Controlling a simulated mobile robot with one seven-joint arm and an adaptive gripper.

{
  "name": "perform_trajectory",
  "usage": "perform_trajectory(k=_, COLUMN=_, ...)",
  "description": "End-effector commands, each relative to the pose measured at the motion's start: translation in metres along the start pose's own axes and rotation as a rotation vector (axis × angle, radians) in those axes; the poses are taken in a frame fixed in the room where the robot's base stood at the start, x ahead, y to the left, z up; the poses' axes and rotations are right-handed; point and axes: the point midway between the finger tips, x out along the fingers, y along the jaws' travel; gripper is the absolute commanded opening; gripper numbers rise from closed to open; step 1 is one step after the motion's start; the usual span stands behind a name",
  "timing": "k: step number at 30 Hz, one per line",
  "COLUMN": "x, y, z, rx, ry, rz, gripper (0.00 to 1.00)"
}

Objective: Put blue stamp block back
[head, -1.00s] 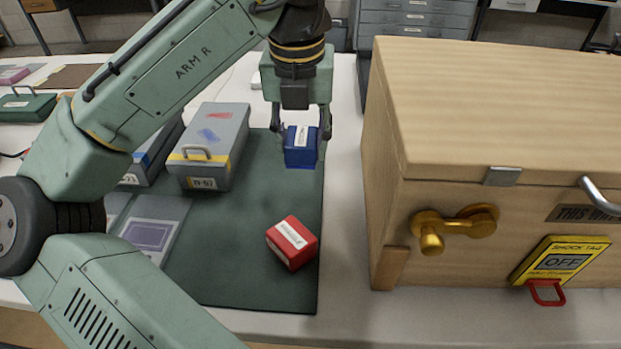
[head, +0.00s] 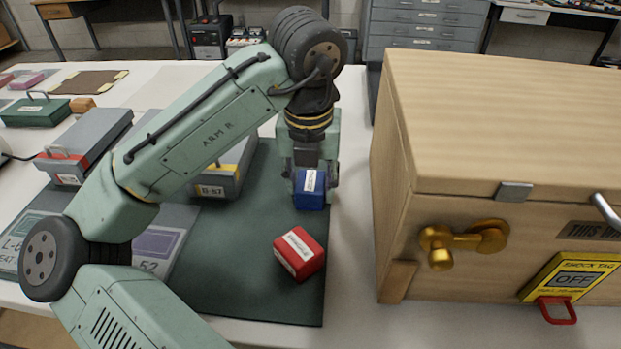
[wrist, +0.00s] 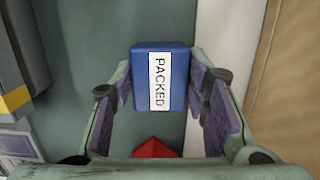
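The blue stamp block (head: 311,190), with a white label, is between the fingers of my gripper (head: 314,180) at the right part of the green mat (head: 255,270). In the wrist view the blue block (wrist: 140,90) shows its label reading PACKED. The fingers of my gripper (wrist: 160,85) lie close against its left and right sides, shut on it. The block is low over the mat; I cannot tell whether its underside touches. The red block (head: 300,253) sits on the mat in front of it, and its corner shows in the wrist view (wrist: 155,149).
A large wooden crate (head: 490,110) with a brass latch (head: 463,240) and a yellow shock tag (head: 570,275) stands close on the right. Grey cases, one yellow-banded (head: 222,180), stand left, partly behind my arm.

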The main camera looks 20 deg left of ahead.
Motion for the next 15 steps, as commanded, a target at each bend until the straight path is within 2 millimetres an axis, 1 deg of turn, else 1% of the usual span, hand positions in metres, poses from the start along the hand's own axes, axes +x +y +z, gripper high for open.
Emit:
perform_trajectory(k=1, x=-0.0003, y=0.0000, z=0.0001, rx=0.000, ry=0.000, rz=0.000, gripper=0.47)
perform_trajectory(k=7, x=-0.0004, y=0.0001, z=0.0001, rx=0.000, ry=0.000, rz=0.000, gripper=0.60)
perform_trajectory(k=15, x=-0.0010, y=0.0002, z=0.0002, rx=0.000, ry=0.000, rz=0.001, gripper=0.60)
